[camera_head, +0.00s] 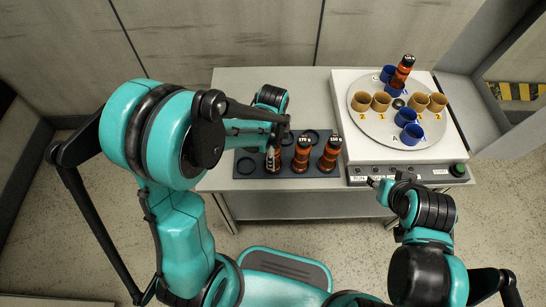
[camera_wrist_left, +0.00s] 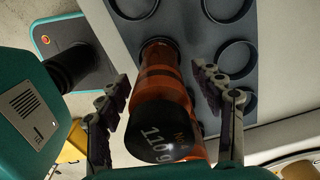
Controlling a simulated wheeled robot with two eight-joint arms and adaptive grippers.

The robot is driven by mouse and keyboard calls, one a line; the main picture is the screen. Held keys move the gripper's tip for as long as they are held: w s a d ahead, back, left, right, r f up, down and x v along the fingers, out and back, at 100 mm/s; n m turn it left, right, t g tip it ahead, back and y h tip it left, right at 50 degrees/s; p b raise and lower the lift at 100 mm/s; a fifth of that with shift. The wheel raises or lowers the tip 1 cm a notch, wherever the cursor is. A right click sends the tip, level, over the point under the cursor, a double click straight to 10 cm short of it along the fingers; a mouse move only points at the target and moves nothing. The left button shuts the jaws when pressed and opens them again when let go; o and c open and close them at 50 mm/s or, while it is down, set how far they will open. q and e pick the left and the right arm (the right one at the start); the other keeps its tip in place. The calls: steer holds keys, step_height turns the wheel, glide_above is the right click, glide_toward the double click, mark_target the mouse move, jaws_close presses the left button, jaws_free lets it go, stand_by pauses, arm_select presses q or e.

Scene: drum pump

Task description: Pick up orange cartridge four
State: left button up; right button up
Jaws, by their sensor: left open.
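An orange cartridge with a black cap reading 110 g (camera_wrist_left: 165,105) stands between the two fingers of my left gripper (camera_wrist_left: 163,84) in the left wrist view. The fingers are open, with gaps visible on both sides. In the head view this cartridge (camera_head: 272,161) stands at the left of the front row in a dark rack (camera_head: 244,166), partly hidden by my left gripper (camera_head: 276,140). Two more orange cartridges stand to its right, one (camera_head: 302,155) in the middle and one (camera_head: 329,154) at the right. My right gripper (camera_head: 374,183) is near the machine's front panel; its jaws are unclear.
A white machine with a round turntable (camera_head: 375,132) stands right of the rack. It carries tan cups (camera_head: 361,101), blue cups (camera_head: 411,134) and another orange cartridge (camera_head: 401,72) in a blue cup. Empty round rack slots (camera_wrist_left: 236,58) lie beyond the cartridge.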

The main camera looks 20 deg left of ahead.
arm_select(q)
steer(key=shift+f, duration=0.1)
steer(key=c, duration=1.3)
